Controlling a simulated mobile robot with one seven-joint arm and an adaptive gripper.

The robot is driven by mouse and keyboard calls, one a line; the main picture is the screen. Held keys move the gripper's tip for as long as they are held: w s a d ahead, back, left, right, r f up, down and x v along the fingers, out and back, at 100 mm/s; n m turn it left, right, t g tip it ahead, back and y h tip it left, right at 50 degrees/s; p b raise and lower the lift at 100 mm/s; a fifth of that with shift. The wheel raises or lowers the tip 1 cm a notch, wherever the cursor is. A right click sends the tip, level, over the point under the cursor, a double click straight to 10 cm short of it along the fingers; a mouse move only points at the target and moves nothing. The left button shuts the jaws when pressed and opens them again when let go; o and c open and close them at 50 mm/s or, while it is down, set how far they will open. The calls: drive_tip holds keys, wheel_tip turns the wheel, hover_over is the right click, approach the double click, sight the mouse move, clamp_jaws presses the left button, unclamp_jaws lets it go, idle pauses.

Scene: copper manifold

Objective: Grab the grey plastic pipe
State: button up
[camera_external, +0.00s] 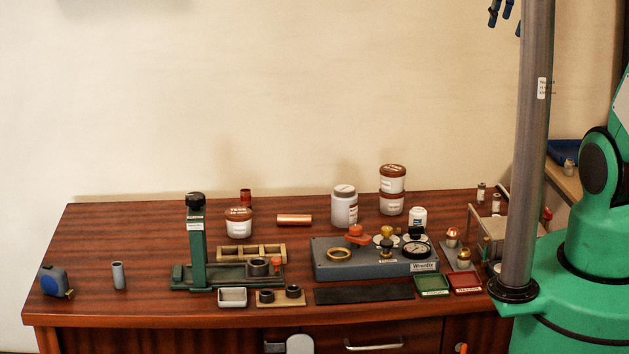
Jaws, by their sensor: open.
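The grey plastic pipe (118,276) is a short tube standing upright near the front left of the wooden table, just right of a blue tape measure. Its open top shows a dark bore. My gripper (501,14) shows only as dark blue fingertips at the top edge, beside the grey column. The fingertips are apart and empty, high above the table and far to the right of the pipe. The rest of the gripper is cut off by the frame or hidden by the column.
The blue tape measure (56,282) is close to the pipe. A green upright stand (196,245) rises to its right. A copper pipe (294,220), several white tubs and a grey gauge box (335,268) fill the middle and right. The table (130,225) is clear behind the pipe.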

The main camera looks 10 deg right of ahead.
sight(119, 275)
drive_tip(key=w+a+f+n+y+p, duration=0.1)
drive_tip(key=w+a+f+n, duration=0.1)
drive_tip(key=w+a, duration=0.6)
drive_tip(key=w+a+f+n+g, duration=0.15)
drive_tip(key=w+a, duration=0.25)
drive_tip(key=a, duration=0.8)
drive_tip(key=w+a+f+n+y+p, duration=0.1)
drive_tip(key=w+a+f, duration=0.1)
drive_tip(key=w+a, duration=0.6)
drive_tip(key=a+f+n, duration=0.1)
drive_tip(key=a+f, duration=0.2)
drive_tip(key=a, duration=0.4)
drive_tip(key=a+f+n, duration=0.1)
drive_tip(key=a+f, duration=0.2)
drive_tip(key=a, duration=0.4)
drive_tip(key=s+a+f+n+g, duration=0.1)
drive_tip(key=s+a+f, duration=0.2)
drive_tip(key=a+f, duration=0.6)
drive_tip(key=s+a+f+n, duration=0.15)
drive_tip(key=a+f, duration=0.35)
drive_tip(key=a, duration=0.7)
drive_tip(key=s+a+f+n, duration=0.1)
drive_tip(key=s+a+f, duration=0.5)
drive_tip(key=a+f, duration=0.2)
drive_tip(key=s+a+f+n+g+p, duration=0.1)
drive_tip(key=s+a+f, duration=0.6)
drive_tip(key=a+f, duration=0.2)
drive_tip(key=shift+s+f, duration=0.15)
drive_tip(key=shift+f, duration=0.1)
drive_tip(key=shift+d, duration=0.1)
